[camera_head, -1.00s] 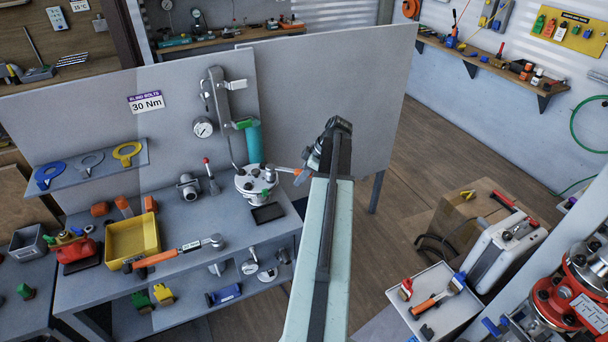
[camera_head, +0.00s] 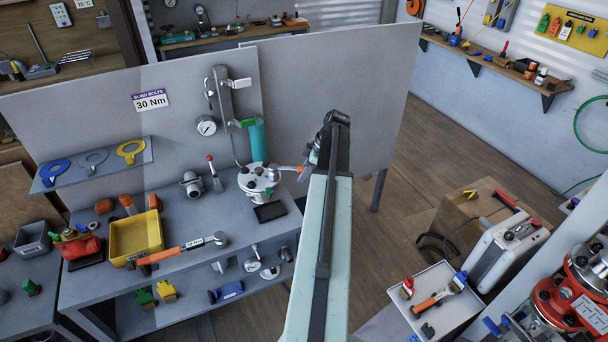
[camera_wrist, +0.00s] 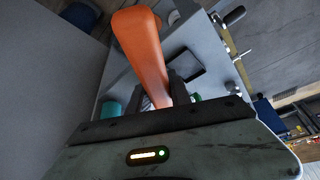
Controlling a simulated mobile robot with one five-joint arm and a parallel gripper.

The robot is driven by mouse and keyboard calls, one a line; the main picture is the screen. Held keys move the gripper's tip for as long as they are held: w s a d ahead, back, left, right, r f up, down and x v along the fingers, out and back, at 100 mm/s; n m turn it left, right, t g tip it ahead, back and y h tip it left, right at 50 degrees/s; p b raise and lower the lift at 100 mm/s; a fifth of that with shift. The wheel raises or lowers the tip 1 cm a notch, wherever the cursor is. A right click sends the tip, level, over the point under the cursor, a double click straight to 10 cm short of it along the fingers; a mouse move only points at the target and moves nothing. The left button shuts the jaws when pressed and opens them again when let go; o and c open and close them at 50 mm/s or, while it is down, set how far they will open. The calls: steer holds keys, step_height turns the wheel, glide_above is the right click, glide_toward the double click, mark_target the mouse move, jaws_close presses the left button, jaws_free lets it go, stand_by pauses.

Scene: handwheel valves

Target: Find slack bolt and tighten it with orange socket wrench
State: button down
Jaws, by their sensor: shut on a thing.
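My gripper (camera_wrist: 165,95) is shut on the orange handle of a socket wrench (camera_wrist: 140,50). In the head view my arm largely hides the gripper; the wrench's orange end (camera_head: 304,168) shows just left of it. The wrench's grey shaft reaches left over a round pale flange (camera_head: 259,182) on the bench. Whether its socket sits on a bolt is not clear. The flange's bolts are too small to tell which is slack. A pipe with a teal cylinder (camera_head: 257,138) and a gauge (camera_head: 207,125) rises behind it on a grey panel.
Another orange-handled wrench (camera_head: 175,251) lies at the bench front beside a yellow bin (camera_head: 135,237). Ring spanners (camera_head: 93,158) sit on a small shelf. A "30 Nm" sign (camera_head: 151,100) hangs on the panel. A white tray (camera_head: 457,318) and red valve equipment (camera_head: 560,303) stand at right.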

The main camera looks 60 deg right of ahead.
steer(key=shift+r, duration=0.2)
stand_by(0.3)
steer(key=shift+r+p, duration=0.5)
steer(key=shift+p, duration=0.05)
stand_by(0.5)
steer(key=shift+r+p, duration=0.35)
steer(key=shift+p, duration=0.05)
